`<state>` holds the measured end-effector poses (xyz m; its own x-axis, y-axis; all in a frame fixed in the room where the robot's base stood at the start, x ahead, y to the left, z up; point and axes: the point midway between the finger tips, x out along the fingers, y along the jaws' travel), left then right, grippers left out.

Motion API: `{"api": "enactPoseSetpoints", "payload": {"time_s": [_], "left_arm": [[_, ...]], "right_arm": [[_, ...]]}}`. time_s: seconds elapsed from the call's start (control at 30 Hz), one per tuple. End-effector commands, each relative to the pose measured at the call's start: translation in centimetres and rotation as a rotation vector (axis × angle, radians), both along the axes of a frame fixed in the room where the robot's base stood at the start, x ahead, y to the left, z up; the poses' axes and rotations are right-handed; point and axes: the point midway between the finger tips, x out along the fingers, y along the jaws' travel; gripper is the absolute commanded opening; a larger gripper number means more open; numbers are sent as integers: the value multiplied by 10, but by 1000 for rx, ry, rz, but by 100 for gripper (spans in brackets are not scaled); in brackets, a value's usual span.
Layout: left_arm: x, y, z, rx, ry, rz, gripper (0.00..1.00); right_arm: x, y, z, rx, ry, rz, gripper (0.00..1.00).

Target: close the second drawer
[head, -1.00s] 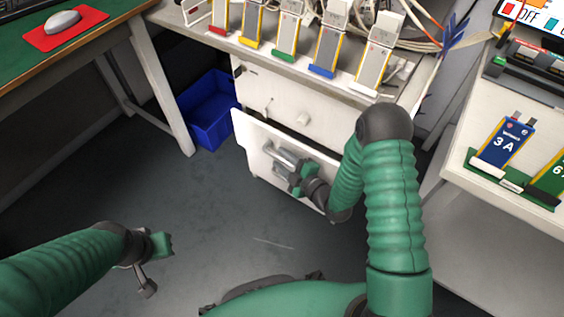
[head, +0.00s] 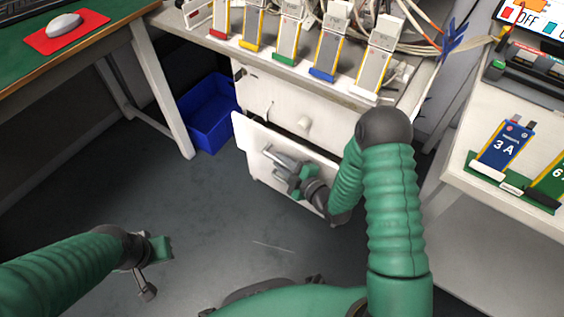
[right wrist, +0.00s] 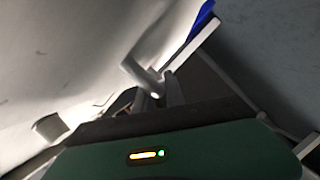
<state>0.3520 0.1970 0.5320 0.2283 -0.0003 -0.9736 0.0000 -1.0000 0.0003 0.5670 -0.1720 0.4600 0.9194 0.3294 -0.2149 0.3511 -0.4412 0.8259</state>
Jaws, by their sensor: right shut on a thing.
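The second drawer (head: 247,140) is the white lower drawer of the cabinet in the head view. Its front stands out from the cabinet, with a dark gap along its top edge. My right gripper (head: 276,160) is at the drawer front, shut on the drawer handle. In the right wrist view the grey handle (right wrist: 143,76) shows at the fingertips of my right gripper (right wrist: 165,92), beside the pale drawer front. My own fingers partly hide the handle in the head view. My left gripper (head: 155,270) hangs over the floor at lower left, away from the drawer; its jaw opening is unclear.
The upper drawer (head: 285,105) with a round knob looks shut. Several pouch cells (head: 330,48) stand in coloured holders on the cabinet top. A blue bin (head: 208,112) stands left of the cabinet. A white shelf (head: 475,205) is at right. The floor before the drawer is clear.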

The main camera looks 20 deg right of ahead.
Motion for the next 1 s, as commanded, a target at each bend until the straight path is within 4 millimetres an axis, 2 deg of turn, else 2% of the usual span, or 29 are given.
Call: {"api": "enactPoseSetpoints", "payload": {"time_s": [0.9,1.0], "left_arm": [[0,0,0,0,0,0,0],[0,0,-1,0,0,0,0]], "right_arm": [[-2,0,-4,0,10,-1,0],[3,-6,-3,-1,8,-1,0]]}}
